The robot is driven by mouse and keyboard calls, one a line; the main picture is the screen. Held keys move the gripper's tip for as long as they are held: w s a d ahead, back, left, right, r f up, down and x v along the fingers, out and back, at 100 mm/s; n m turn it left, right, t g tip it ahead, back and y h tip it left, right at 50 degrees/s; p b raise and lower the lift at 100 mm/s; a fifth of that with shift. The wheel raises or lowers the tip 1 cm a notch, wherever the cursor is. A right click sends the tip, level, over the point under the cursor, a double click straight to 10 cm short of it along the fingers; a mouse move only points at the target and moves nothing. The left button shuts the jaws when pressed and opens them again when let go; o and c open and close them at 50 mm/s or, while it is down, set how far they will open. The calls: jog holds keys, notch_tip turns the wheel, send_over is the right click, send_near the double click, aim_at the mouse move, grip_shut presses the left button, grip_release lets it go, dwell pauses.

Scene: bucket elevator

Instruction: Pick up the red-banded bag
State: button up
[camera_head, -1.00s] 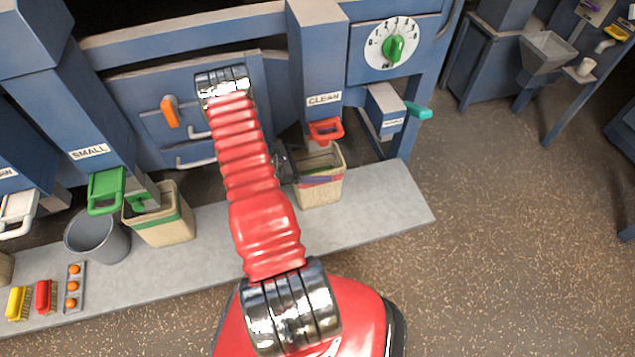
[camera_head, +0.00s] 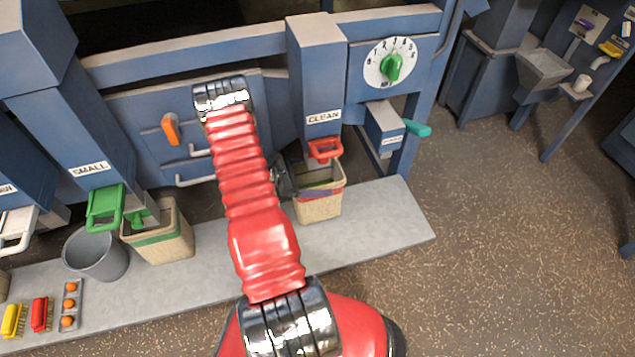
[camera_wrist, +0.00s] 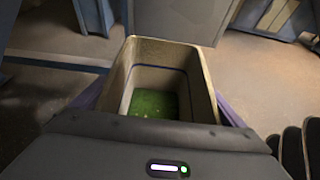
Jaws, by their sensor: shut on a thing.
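The red-banded bag (camera_head: 318,209) is an open-topped beige bag below the red-handled CLEAN spout (camera_head: 325,148). It appears to stand upright on the grey ledge. My gripper (camera_head: 287,180) is at the bag, partly hidden behind my red arm. In the wrist view, the bag (camera_wrist: 146,55) lies between my purple-edged fingers, which press against its opposite sides. Green material (camera_wrist: 153,103) shows at its bottom. My gripper is shut on the bag.
A green-banded bag (camera_head: 168,246) stands under the green-handled SMALL spout, beside a grey bucket (camera_head: 97,253). Brushes (camera_head: 40,313) and a tray of orange balls (camera_head: 70,304) lie at the ledge's left. A teal handle (camera_head: 417,128) sticks out right of the bag. The speckled floor at right is clear.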

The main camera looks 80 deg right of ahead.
jog(key=s+a, duration=0.4)
jog(key=a, duration=0.3)
jog(key=s+a+r, duration=0.1)
jog(key=s+a, duration=0.4)
jog(key=a, duration=0.3)
jog(key=shift+s+a+r, duration=0.15)
jog(key=shift+a+r, duration=0.05)
jog(key=shift+a, duration=0.05)
dwell(0.5)
